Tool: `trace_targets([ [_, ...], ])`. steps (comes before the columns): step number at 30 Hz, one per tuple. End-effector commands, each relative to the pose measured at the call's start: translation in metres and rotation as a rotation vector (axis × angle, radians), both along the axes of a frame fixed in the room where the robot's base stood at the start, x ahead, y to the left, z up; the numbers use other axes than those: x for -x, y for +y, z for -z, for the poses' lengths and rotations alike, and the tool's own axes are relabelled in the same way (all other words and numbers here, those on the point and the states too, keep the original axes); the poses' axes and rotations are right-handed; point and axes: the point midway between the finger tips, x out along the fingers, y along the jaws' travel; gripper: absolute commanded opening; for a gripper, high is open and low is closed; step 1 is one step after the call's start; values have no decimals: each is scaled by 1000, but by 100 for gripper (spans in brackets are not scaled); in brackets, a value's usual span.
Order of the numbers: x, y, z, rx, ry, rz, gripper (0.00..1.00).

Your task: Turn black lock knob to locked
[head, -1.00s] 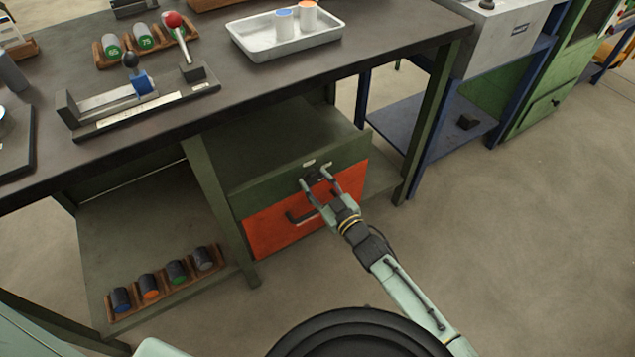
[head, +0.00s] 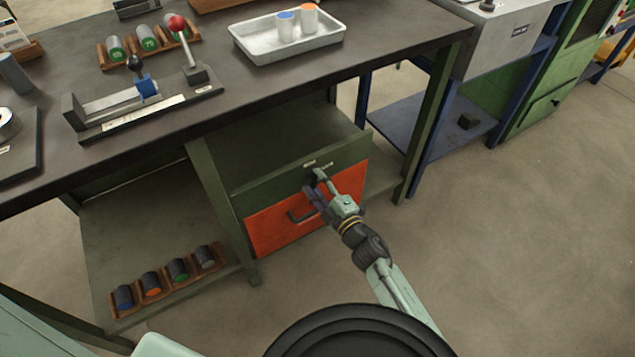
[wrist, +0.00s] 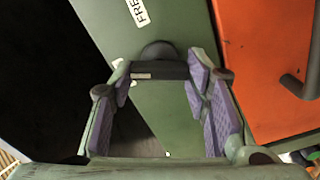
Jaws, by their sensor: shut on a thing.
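The black lock knob (wrist: 158,58) is on the green panel above the orange drawer (head: 265,228). In the wrist view it sits between the fingertips of my gripper (wrist: 160,74), with a small white mark at its left end. My gripper is shut on the knob. In the head view my gripper (head: 316,184) is at the green panel (head: 265,186), and the fingers mostly hide the knob. A white label (wrist: 138,12) near the knob shows the letters "FRE", cut off at the picture's edge.
The drawer's dark handle (head: 300,214) sticks out just below my gripper. The dark bench top (head: 225,103) overhangs above, with a white tray (head: 262,48) on it. A rack of several cylinders (head: 165,282) sits on the lower shelf. The floor to the right is clear.

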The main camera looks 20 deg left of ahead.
Motion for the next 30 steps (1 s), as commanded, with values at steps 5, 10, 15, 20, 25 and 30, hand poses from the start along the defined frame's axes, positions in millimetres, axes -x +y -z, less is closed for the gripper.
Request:
trace_targets([
  [5,0,0,0,91,-118,0,15],
  [10,0,0,1,162,-209,0,15],
  [15,0,0,1,212,-272,0,15],
  [20,1,1,1,239,-307,-1,15],
  [25,1,1,1,253,-324,-1,15],
  [30,1,1,2,255,-328,-2,15],
])
